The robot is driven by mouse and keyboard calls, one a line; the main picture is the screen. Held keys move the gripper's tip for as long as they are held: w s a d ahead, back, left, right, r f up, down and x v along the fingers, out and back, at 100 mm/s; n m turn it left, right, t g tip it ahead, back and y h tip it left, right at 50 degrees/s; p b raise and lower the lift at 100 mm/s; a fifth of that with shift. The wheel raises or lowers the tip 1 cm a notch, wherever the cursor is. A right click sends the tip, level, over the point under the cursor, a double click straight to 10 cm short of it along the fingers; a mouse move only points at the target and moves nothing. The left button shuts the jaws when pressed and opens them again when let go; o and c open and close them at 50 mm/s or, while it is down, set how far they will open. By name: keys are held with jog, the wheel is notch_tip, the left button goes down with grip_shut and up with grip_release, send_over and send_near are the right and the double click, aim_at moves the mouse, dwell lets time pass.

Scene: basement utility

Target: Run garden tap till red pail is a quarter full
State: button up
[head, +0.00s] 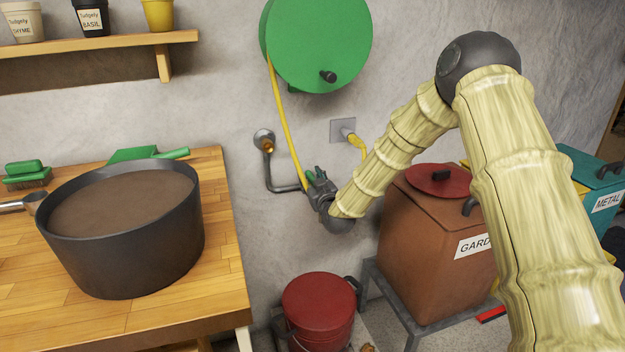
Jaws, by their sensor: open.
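The garden tap's dark pipe drops from a brass wall fitting (266,143) and bends right toward my gripper. A small green piece (311,176), perhaps the tap's handle, shows at the fingers. My gripper (314,180) is open around or beside it; contact cannot be told, and the gripper and wrist hide much of the tap. The red pail (318,312) stands low on the floor, below my gripper.
A green hose reel (318,45) hangs above, its yellow hose (283,125) running down near my gripper. A brown bin (425,245) on a metal stand is right of the pail. A wooden bench (225,270) with a dark tub (125,245) stands left.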

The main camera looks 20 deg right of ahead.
jog(key=shift+w, duration=0.45)
